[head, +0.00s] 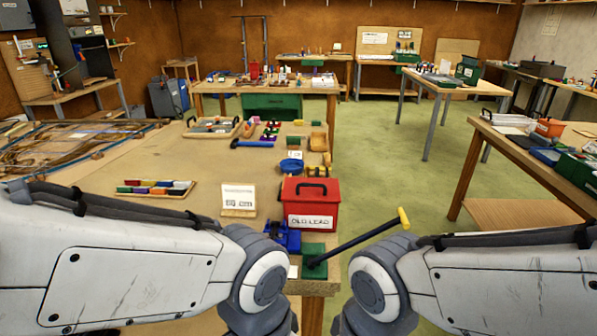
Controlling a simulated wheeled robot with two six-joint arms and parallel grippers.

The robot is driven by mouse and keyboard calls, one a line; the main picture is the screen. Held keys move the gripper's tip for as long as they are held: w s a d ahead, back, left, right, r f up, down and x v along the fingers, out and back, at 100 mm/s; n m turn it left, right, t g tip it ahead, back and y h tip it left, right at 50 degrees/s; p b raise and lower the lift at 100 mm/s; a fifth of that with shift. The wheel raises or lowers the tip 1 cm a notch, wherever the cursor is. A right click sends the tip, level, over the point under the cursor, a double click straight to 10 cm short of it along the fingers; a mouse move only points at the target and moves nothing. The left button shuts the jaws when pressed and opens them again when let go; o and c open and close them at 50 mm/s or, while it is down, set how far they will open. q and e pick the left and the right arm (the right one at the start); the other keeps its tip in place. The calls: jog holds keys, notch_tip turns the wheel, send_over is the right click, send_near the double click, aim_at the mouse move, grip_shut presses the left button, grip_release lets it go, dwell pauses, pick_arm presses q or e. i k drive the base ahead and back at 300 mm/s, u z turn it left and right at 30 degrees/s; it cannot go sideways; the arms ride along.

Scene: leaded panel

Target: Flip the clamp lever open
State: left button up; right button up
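A long black lever (357,239) with a yellow grip (404,218) rises to the right from a green base (314,262) at the table's near right corner. A blue clamp-like device (284,238) sits just left of the green base. I cannot tell for sure which of these carries the clamp lever. The lever's lower end is at the green base, and its grip hangs out past the table's right edge. My two arms come in from the left and right below these things. Both grippers are below the picture's lower edge, out of view.
A red box labelled OLD LEAD (310,208) stands right behind the clamp area. A small sign (238,198) and a tray of coloured pieces (153,188) are to the left. The leaded panel (70,145) lies far left. Open floor (400,175) is right of the table.

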aim_at(274, 223)
jog(key=u, duration=1.15)
jog(key=i, duration=0.55)
jog(key=z, duration=0.15)
